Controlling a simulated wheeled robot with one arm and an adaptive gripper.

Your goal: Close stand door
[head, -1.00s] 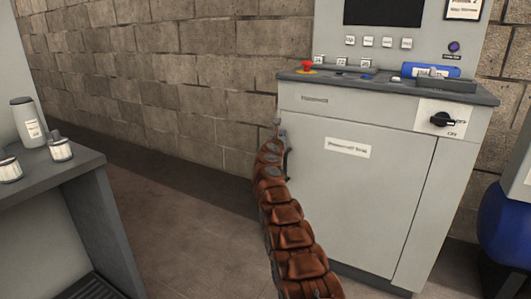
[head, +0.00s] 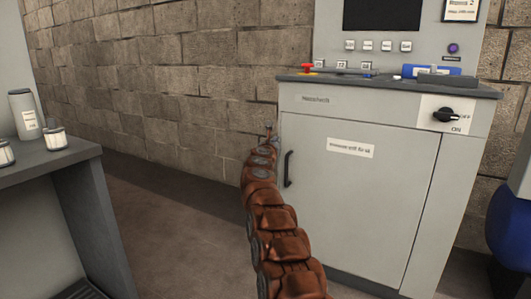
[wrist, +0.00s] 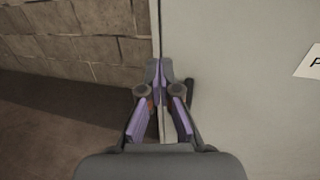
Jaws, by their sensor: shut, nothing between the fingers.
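The stand is a grey cabinet (head: 300,100) with a dark worktop. Its door (head: 360,205) carries a white label and looks flush with the front, with no gap that I can make out. The black vertical door handle (head: 287,168) is on the door's left side, and it shows partly behind the fingers in the wrist view (wrist: 189,88). My gripper (head: 270,132) is at the cabinet's left front edge, left of and above the handle. In the wrist view my gripper (wrist: 166,70) is shut and empty, in front of the door's left seam. Contact cannot be told.
A grey bench (head: 50,165) with canisters stands at the left. A red button (head: 307,68), a blue object (head: 432,71) and a black switch (head: 447,115) are on the cabinet. A blue container (head: 512,225) is at the right. Floor between bench and cabinet is clear.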

